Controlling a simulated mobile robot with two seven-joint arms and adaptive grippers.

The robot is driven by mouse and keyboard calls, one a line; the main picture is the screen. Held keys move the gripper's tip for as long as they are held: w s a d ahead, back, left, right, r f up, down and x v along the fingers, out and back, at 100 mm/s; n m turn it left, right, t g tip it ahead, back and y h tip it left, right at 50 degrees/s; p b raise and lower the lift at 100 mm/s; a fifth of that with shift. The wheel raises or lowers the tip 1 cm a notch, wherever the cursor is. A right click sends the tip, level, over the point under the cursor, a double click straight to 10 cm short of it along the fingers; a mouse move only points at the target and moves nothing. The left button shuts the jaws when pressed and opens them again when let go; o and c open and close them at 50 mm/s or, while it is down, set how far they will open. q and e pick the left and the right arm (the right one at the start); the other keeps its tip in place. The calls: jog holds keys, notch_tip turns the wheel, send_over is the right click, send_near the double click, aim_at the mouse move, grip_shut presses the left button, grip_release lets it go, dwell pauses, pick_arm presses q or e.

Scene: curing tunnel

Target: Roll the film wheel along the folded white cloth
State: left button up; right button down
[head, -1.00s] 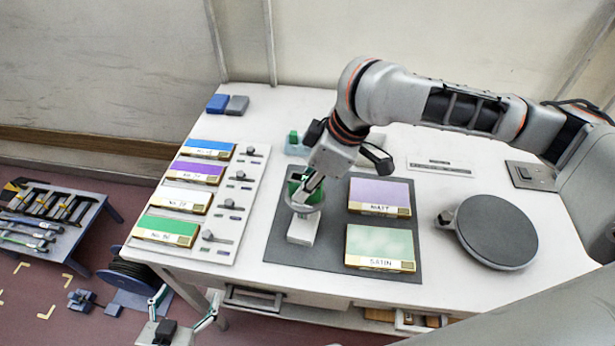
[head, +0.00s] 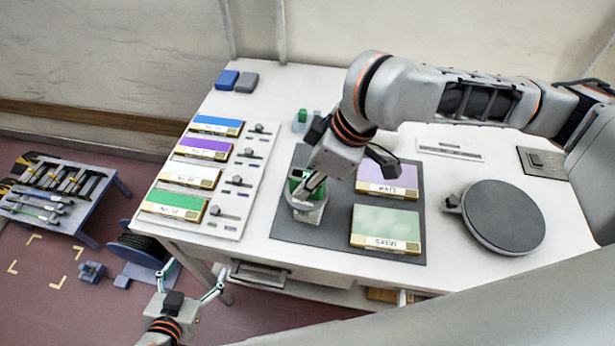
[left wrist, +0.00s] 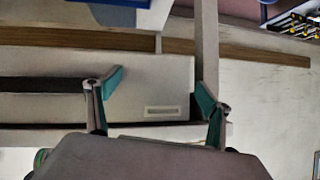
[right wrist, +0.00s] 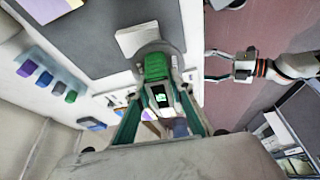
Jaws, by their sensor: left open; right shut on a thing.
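The film wheel, with a green body and a pale round rim, shows in the head view (head: 312,206) and the right wrist view (right wrist: 155,66). My right gripper (head: 308,184) is shut on it from above. The folded white cloth (right wrist: 132,38) lies on the dark mat under the wheel. In the right wrist view one end sticks out past the rim; the wheel hides the rest. Whether the rim touches the cloth I cannot tell. My left gripper (head: 191,284) is open and empty, low in front of the table's front edge; its spread fingers show in the left wrist view (left wrist: 155,92).
The dark mat (head: 340,250) also holds a purple MATT box (head: 387,181) and a green SATIN box (head: 385,228). A round grey plate (head: 503,217) stands at right. Several labelled boxes and levers line a white panel (head: 235,215) at left. A drawer (head: 258,273) sits under the table.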

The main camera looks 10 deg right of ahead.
jog(key=shift+f, duration=1.05)
dwell(2.1)
jog(key=shift+d, duration=0.1)
